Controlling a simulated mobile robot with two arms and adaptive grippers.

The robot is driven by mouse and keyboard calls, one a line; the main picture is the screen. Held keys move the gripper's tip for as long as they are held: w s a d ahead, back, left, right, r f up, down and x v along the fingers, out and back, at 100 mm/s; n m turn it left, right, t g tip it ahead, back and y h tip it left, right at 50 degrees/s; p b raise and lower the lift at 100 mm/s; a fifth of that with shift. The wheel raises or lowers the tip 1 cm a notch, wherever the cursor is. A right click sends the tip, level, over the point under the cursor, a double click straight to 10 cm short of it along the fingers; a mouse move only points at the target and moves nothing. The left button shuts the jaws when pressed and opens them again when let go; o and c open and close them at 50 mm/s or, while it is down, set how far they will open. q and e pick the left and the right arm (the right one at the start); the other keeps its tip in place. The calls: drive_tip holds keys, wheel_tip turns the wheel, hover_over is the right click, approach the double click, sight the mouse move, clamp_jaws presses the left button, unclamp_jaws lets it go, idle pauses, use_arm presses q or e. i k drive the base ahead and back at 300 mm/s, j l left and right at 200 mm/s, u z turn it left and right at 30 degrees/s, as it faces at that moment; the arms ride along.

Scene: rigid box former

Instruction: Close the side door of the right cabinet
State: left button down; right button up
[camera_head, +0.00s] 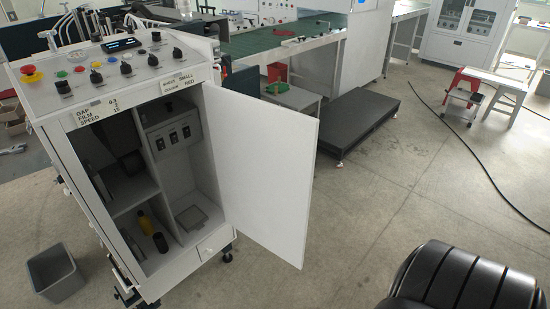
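A white control cabinet (181,262) stands at the left with its compartments exposed. Its white door (262,170) is hinged on the cabinet's right front edge. The door stands wide open, swung out to the right, and its flat face shows. Neither of my grippers is in view, and nothing visible touches the door.
A control panel (105,67) with buttons and knobs tops the cabinet. A grey bin (55,272) stands on the floor to its left. A low black platform (357,122) lies beyond the door. A black cable (478,160) crosses the floor at right. The central floor is clear.

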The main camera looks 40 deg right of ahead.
sight(264, 152)
drive_tip(key=k+l+u, duration=0.1)
drive_tip(key=u, duration=0.3)
drive_tip(key=k+u, duration=0.1)
drive_tip(key=u, duration=0.25)
drive_tip(key=k+l+u, duration=0.1)
drive_tip(key=u, duration=0.3)
drive_tip(key=l, duration=4.25)
drive_tip(key=k+l+u, duration=0.25)
drive_tip(key=l, duration=0.25)
drive_tip(key=k+l+u, duration=0.2)
drive_tip(key=k+l, duration=0.2)
